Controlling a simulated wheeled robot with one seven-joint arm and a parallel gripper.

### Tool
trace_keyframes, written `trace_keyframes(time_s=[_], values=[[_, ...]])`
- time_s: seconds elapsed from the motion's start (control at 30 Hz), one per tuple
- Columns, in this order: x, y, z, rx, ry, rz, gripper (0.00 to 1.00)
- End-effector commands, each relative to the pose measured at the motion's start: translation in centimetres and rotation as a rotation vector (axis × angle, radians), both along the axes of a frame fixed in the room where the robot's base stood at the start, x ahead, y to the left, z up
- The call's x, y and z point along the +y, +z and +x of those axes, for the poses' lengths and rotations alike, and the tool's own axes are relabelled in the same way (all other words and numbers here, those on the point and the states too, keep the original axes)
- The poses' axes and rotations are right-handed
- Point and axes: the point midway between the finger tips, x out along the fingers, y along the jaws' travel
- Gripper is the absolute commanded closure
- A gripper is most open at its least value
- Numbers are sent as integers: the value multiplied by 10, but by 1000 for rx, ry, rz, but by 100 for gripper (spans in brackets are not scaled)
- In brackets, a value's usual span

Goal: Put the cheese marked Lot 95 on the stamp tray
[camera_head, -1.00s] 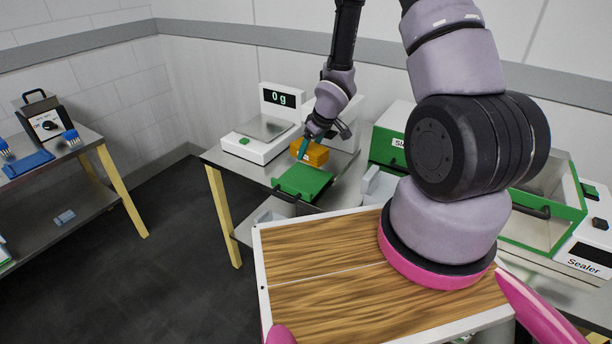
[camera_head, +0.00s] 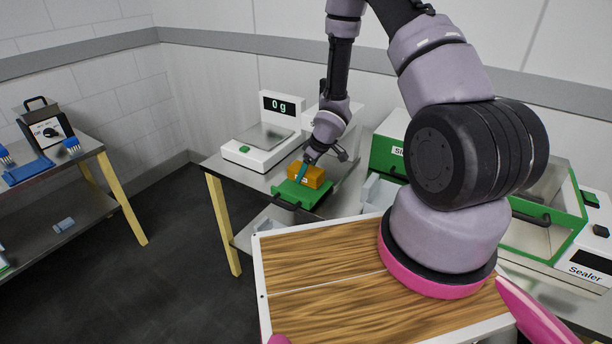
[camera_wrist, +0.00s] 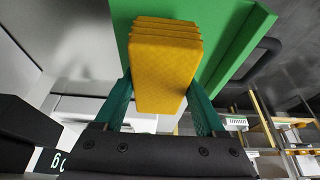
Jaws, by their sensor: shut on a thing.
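An orange-yellow block of cheese (camera_head: 311,176) is held in my gripper (camera_head: 303,175), over the green tray (camera_head: 290,196) on the metal table. In the wrist view the cheese (camera_wrist: 167,65) sits between the two teal fingers of my gripper (camera_wrist: 162,88), which are shut on its sides. The green tray (camera_wrist: 240,32) lies behind it in that view. I cannot tell whether the cheese touches the tray. The cheese hides part of the tray.
A white scale (camera_head: 262,145) reading 0 g stands left of the tray. A pale bin (camera_head: 381,192) and a green machine (camera_head: 388,150) stand to the right. The sealer (camera_head: 585,262) is at far right. A wooden-topped surface (camera_head: 330,275) fills the foreground.

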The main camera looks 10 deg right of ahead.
Motion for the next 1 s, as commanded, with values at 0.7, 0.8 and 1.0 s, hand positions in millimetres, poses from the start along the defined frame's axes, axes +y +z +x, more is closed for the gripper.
trace_keyframes(time_s=[0.7, 0.8, 1.0], values=[[0, -17, 0, -1, 0, 1, 0], [0, -15, 0, -1, 0, 0, 0], [-7, 9, -5, -3, -3, 1, 0]])
